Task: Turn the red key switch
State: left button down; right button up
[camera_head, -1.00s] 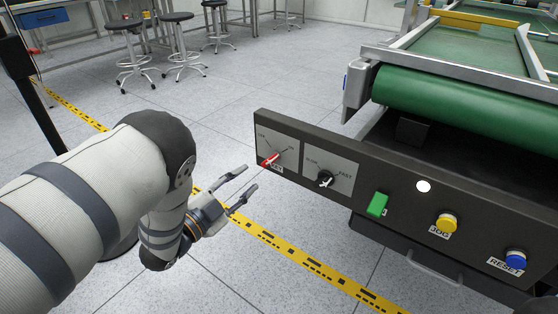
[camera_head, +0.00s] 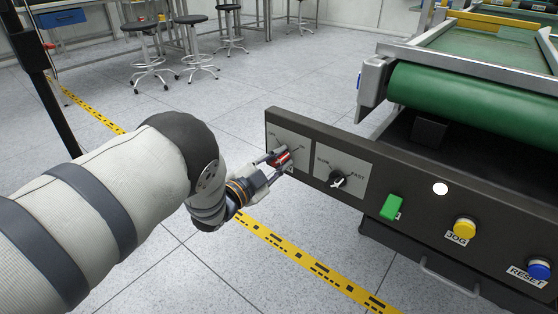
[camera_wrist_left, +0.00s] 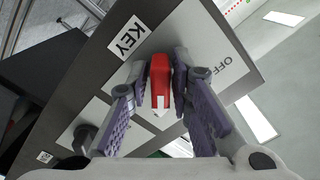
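The red key switch (camera_head: 282,159) is on the left end of the dark control panel (camera_head: 430,190), on a grey plate. In the left wrist view the red handle (camera_wrist_left: 160,80) sits between the two fingers, with the KEY label to its upper left and OFF to its right. My left gripper (camera_head: 272,167) reaches the panel from the left, its fingers on either side of the handle. The fingers look open, with only narrow gaps beside the handle; contact is hard to judge. My left gripper also shows in the left wrist view (camera_wrist_left: 160,85). My right gripper is not seen.
Right of the key are a black SLOW–FAST knob (camera_head: 338,180), a green button (camera_head: 391,207), a white light (camera_head: 440,188), a yellow button (camera_head: 464,229) and a blue RESET button (camera_head: 538,269). A green conveyor (camera_head: 470,100) lies behind the panel.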

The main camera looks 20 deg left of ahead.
pick_arm(q)
jog(key=shift+n, duration=0.3)
jog(key=n+p, duration=0.1)
jog(key=n, duration=0.2)
jog(key=shift+a+r+n, duration=0.1)
jog(key=shift+n, duration=0.3)
jog(key=n+p, duration=0.1)
jog(key=n, duration=0.8)
jog(key=shift+s+n+b, duration=0.1)
jog(key=shift+n+b, duration=0.25)
jog(key=shift+n, duration=1.85)
jog(key=shift+f, duration=0.2)
jog(key=c, duration=1.6)
grip_release()
jog(key=v, duration=1.2)
